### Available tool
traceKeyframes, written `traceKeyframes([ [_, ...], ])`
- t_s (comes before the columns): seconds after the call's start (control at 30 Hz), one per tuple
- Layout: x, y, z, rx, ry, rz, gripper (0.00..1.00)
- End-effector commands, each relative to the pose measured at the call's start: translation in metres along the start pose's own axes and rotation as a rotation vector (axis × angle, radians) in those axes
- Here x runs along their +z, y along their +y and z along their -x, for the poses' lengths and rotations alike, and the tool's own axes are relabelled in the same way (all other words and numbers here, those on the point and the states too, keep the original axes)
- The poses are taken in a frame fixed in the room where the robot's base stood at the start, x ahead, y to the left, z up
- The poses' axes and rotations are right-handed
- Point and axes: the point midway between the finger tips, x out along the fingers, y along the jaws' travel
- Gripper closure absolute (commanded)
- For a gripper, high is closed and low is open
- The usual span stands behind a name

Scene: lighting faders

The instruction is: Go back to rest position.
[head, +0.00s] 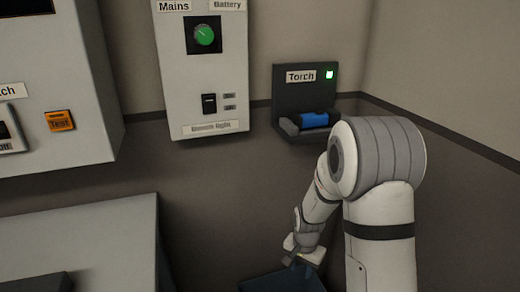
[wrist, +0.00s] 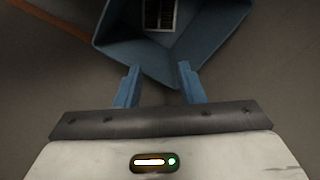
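My gripper (wrist: 158,72) points down, and its two blue fingers stand apart with nothing between them in the wrist view. In the head view my gripper (head: 303,258) hangs low at the end of my bent arm, right of the picture's middle. It is over or near a blue open bin (head: 280,284), cut off by the bottom edge. The wrist view shows the bin (wrist: 215,25) beyond the fingers, with a pale slatted thing (wrist: 160,14) inside it, partly cut off.
A Torch holder (head: 290,92) with a blue torch (head: 314,120) and a lit green light is on the back wall. Left of it is a Mains/Battery panel (head: 180,100) with a green knob (head: 205,35). A cabinet (head: 85,90) and a grey sloped surface (head: 90,235) stand left.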

Motion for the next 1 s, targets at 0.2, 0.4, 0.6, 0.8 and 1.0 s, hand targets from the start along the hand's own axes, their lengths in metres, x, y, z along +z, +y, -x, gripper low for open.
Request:
traceKeyframes([
  [0.2, 0.021, 0.024, 0.157, -0.029, 0.049, 0.161, 0.64],
  [0.4, 0.054, 0.054, 0.265, -0.044, 0.091, 0.308, 0.64],
  [0.6, 0.093, 0.087, 0.355, -0.051, 0.134, 0.453, 0.64],
  [0.8, 0.125, 0.113, 0.406, -0.05, 0.165, 0.559, 0.64],
  [1.0, 0.137, 0.122, 0.417, -0.049, 0.175, 0.599, 0.64],
])
